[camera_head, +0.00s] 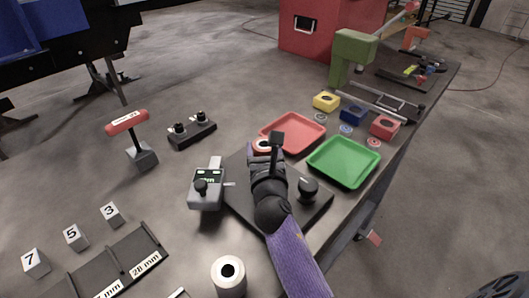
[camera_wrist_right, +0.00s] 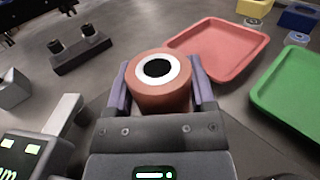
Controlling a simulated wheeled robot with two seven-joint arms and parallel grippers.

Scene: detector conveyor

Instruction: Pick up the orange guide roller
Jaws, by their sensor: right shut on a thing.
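The orange guide roller (camera_wrist_right: 160,98) stands between the two fingers of my right gripper (camera_wrist_right: 161,82) in the right wrist view. It is an orange-red cylinder with a white ring and a dark hole on top. The fingers are shut on its sides. In the head view my right gripper (camera_head: 266,150) is over the dark plate, and the roller (camera_head: 261,144) shows only in part, because the gripper hides the rest. I cannot tell whether the roller touches the surface below. My left gripper is not in view.
A red tray (camera_head: 293,120) and a green tray (camera_head: 343,183) lie just beyond and to the right. A grey device (camera_head: 206,192) stands left of my right arm, and a black knob (camera_head: 308,189) right of it. A white-topped cylinder (camera_head: 229,291) stands in front.

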